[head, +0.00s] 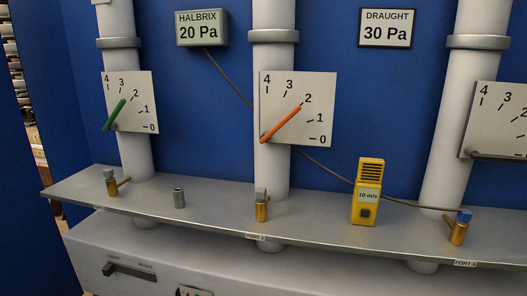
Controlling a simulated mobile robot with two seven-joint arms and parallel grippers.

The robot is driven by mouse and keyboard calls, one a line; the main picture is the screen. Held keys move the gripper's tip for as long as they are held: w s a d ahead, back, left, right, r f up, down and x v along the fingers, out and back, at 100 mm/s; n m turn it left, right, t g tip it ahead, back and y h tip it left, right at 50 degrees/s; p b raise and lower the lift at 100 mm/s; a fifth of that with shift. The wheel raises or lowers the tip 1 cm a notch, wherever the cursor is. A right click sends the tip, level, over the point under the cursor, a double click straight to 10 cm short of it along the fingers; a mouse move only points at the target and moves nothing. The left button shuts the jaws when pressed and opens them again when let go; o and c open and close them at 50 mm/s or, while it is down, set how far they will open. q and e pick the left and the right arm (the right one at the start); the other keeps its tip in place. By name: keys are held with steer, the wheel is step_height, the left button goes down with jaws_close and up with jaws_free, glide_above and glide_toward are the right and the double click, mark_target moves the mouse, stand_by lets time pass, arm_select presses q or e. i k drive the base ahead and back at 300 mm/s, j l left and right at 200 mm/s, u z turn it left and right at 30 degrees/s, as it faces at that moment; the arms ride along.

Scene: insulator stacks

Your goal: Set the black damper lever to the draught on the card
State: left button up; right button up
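The draught card (386,28) on the blue wall reads 30 Pa. The Halbrix display (201,29) reads 20 Pa. A dark lever, seemingly the black one (497,155), lies almost level along the bottom of the right scale plate (496,123), which is cut off by the picture's edge. The green lever (115,114) on the left plate (143,87) points up between 3 and 2. The orange lever (281,124) on the middle plate (324,90) points at 2. Neither gripper shows in the head view.
A grey shelf (215,212) crosses below the white pipes. A black handle (130,271) marked light and heavy is below. A thin cable (230,77) runs from the display.

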mark_target(473, 154)
steer(key=z, duration=1.4)
